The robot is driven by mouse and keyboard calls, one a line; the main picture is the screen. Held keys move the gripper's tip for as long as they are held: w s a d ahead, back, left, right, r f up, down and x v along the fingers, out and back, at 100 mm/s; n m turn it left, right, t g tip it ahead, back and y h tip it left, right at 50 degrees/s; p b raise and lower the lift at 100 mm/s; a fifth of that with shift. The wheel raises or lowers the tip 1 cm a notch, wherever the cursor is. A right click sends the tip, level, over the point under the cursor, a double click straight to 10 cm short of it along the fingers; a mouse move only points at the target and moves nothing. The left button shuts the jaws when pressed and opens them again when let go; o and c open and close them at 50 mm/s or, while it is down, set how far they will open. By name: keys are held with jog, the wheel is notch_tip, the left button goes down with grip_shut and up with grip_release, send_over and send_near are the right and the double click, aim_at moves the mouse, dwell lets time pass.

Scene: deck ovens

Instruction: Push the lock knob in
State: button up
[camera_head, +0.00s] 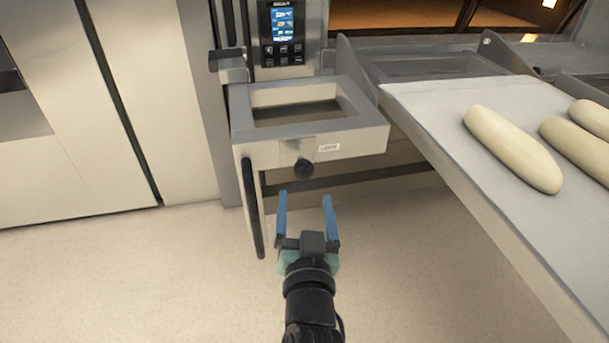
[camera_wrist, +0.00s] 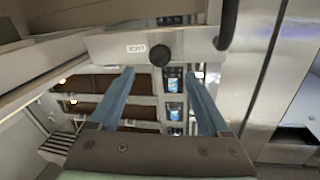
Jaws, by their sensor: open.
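The lock knob (camera_head: 303,168) is a round black knob on the front face of a grey metal frame (camera_head: 262,133), beside a small white label. In the wrist view the knob (camera_wrist: 160,55) shows above the space between the fingers, with the label to its left. My gripper (camera_head: 305,203) has blue fingers spread apart with nothing between them. It is in front of and below the knob in the head view, apart from it. The wrist view also shows my gripper (camera_wrist: 158,82) open and empty.
A loading board (camera_head: 430,95) with several pale dough loaves (camera_head: 513,149) lies to the right. A control panel (camera_head: 282,34) with a lit screen is behind the frame. A vertical black handle (camera_head: 252,208) hangs left of the knob. The floor (camera_head: 130,270) at lower left is clear.

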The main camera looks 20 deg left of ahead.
aim_at(305, 176)
jog(key=b+x, duration=0.2)
jog(key=x, duration=0.6)
jog(key=shift+w, duration=0.1)
grip_shut()
dwell(0.4)
